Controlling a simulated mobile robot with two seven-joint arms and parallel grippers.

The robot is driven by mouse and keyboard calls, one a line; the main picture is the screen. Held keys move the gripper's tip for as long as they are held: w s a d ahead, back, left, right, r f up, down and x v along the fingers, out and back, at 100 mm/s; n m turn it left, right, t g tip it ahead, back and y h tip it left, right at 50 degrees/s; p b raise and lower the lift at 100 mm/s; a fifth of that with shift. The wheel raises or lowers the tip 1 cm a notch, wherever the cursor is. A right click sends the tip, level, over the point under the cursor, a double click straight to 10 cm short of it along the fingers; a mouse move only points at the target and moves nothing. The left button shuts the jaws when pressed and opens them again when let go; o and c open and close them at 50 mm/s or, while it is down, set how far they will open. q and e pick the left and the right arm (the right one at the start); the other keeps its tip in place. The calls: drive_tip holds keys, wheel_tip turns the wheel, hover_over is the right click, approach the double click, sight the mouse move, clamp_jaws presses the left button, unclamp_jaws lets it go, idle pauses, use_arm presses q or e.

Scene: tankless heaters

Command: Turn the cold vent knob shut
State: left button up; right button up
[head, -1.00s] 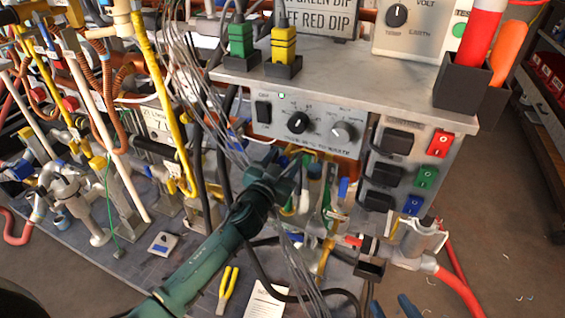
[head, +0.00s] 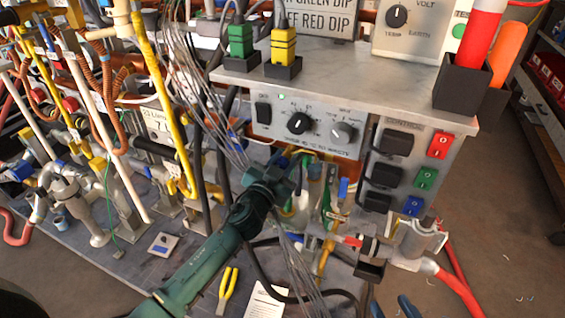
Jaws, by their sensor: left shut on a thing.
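My left arm comes in from the lower left, and its dark green gripper (head: 275,182) is in front of the crowded pipework below the grey control panel. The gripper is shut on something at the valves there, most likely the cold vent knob. The fingers and the gripper body hide the knob, so I cannot tell its shape or how far it is turned. A blue lever handle (head: 343,188) stands upright to the right of the gripper.
The control panel (head: 318,150) with its dials overhangs just above the gripper. Thin grey wires (head: 215,120) hang close by. Yellow pliers (head: 227,290) and a white paper (head: 265,300) lie on the bench below. Pipes crowd the left; red hoses are at right.

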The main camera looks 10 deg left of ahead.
use_arm(q)
drive_tip(key=m, duration=1)
drive_tip(key=shift+m+p, duration=0.35)
drive_tip(key=shift+m, duration=0.05)
drive_tip(key=m, duration=0.4)
drive_tip(key=shift+m, duration=0.3)
drive_tip(key=m+p, duration=0.1)
drive_tip(key=m, duration=0.4)
drive_tip(key=shift+m, duration=0.3)
use_arm(e)
drive_tip(key=shift+s+d+r+m, duration=0.1)
drive_tip(key=shift+d+r+m, duration=0.1)
drive_tip(key=shift+r, duration=0.35)
drive_tip(key=shift+s+d+r+m, duration=0.1)
drive_tip(key=shift+d+r+m, duration=0.1)
drive_tip(key=shift+r, duration=0.35)
use_arm(q)
drive_tip(key=o, duration=1)
drive_tip(key=shift+r, duration=0.1)
drive_tip(key=shift+c, duration=0.2)
